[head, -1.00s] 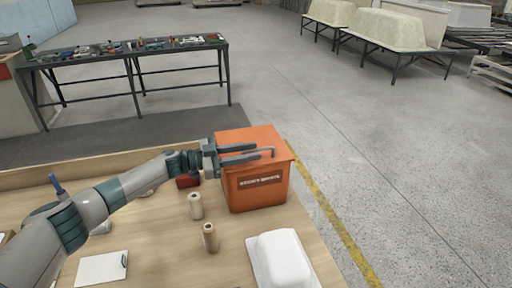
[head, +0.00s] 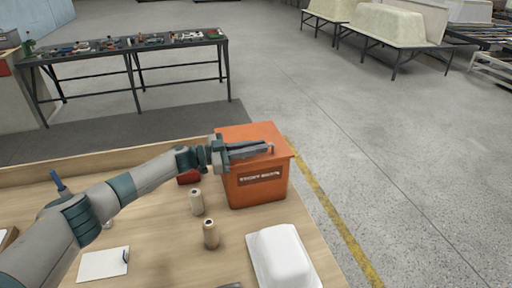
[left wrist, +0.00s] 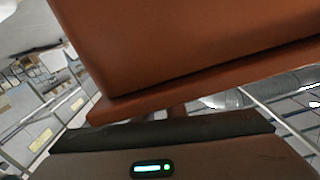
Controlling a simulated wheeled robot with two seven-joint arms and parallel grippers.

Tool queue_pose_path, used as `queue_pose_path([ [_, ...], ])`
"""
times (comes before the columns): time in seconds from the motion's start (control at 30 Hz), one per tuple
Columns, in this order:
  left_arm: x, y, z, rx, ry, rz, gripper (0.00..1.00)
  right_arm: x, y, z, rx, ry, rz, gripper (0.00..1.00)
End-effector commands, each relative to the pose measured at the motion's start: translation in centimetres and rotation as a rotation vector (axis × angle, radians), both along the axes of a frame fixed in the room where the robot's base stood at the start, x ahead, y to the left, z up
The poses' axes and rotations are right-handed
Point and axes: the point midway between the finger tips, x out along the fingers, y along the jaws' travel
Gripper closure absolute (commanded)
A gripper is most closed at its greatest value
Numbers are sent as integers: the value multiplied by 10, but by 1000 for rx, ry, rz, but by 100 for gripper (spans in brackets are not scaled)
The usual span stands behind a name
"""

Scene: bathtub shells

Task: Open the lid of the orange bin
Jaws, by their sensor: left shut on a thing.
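The orange bin (head: 262,187) stands at the table's far right corner with a dark label on its front. Its lid (head: 262,132) lies flat on top. My left gripper (head: 262,149) reaches in from the left over the lid, shut on the handle. Its fingers hide most of the handle. In the left wrist view, orange-brown bin surfaces (left wrist: 190,45) fill the upper part, close above the dark gripper body (left wrist: 165,140).
Two spools (head: 196,202) (head: 210,234) and a red object (head: 188,176) stand left of the bin. A white tub shell (head: 282,258) lies in front of it. A white sheet (head: 103,263) lies at left. Open floor is on the right.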

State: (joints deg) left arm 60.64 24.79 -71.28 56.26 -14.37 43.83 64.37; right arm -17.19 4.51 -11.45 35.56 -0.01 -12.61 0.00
Motion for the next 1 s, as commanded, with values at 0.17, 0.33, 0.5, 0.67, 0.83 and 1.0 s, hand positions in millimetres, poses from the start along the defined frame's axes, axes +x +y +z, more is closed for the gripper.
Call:
queue_pose_path([
  [0.17,3,2,12,-9,23,2,100,0,0,7,0,0,0,69],
  [0.33,7,3,30,-32,89,2,100,0,0,20,0,0,0,69],
  [0.5,15,5,51,-65,194,4,100,0,0,34,0,0,0,69],
  [0.67,27,10,72,-105,310,4,100,0,0,42,0,0,1,69],
  [0.83,40,13,90,-142,426,3,100,0,-2,43,-1,1,1,69],
  [1.0,51,17,103,-172,517,2,100,-1,-2,40,-2,1,1,69],
])
